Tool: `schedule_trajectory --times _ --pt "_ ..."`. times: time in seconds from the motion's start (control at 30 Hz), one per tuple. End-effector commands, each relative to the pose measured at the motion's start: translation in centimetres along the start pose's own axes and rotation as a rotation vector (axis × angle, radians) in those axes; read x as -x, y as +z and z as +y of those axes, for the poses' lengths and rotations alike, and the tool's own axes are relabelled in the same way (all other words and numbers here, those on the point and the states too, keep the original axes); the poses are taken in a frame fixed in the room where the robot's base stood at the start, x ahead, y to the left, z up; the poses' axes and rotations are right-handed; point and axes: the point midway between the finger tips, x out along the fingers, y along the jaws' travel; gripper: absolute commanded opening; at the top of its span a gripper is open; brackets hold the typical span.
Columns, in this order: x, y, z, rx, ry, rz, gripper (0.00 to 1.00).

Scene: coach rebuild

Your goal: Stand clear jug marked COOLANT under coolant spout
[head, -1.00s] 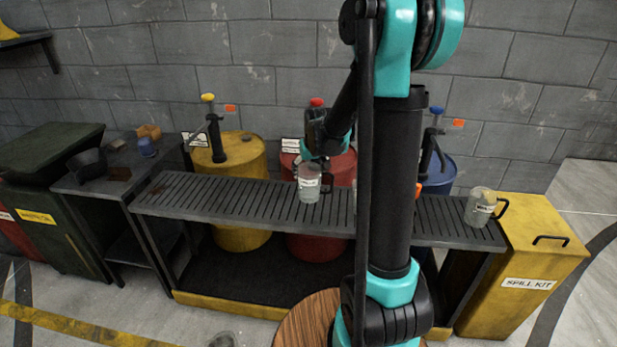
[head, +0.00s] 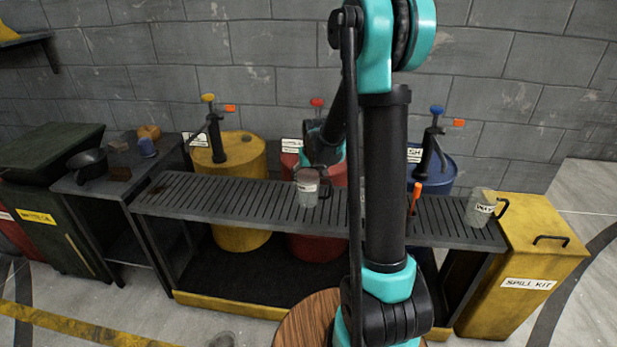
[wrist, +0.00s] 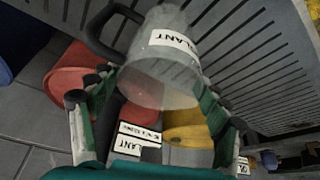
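A clear jug (head: 307,188) with a dark handle and a white label is at the slatted bench, in front of the red drum (head: 335,170). In the wrist view the jug (wrist: 160,75) sits between the two fingers of my gripper (wrist: 155,85); its label reads "...LANT", upside down. The fingers appear closed on its sides. I cannot tell whether its base touches the bench. The red pump top (head: 317,102) shows above the red drum, but my arm hides the spout. A sign ending in "LANT" (wrist: 138,142) shows in the wrist view.
The slatted bench (head: 230,200) runs in front of the yellow drum (head: 232,160), the red drum and the blue drum (head: 440,175). A second clear jug (head: 478,206) stands at its right end, near the yellow spill kit box (head: 535,250). The bench's left part is clear.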

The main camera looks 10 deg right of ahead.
Motion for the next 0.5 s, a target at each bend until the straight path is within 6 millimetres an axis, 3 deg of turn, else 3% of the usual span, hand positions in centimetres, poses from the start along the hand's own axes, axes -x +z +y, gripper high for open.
schedule_trajectory --times 0.17,0.5 --pt "0.03 0.01 0.00 0.000 0.000 0.000 0.96" --pt "0.17 -0.03 0.00 0.000 0.000 0.000 0.96"
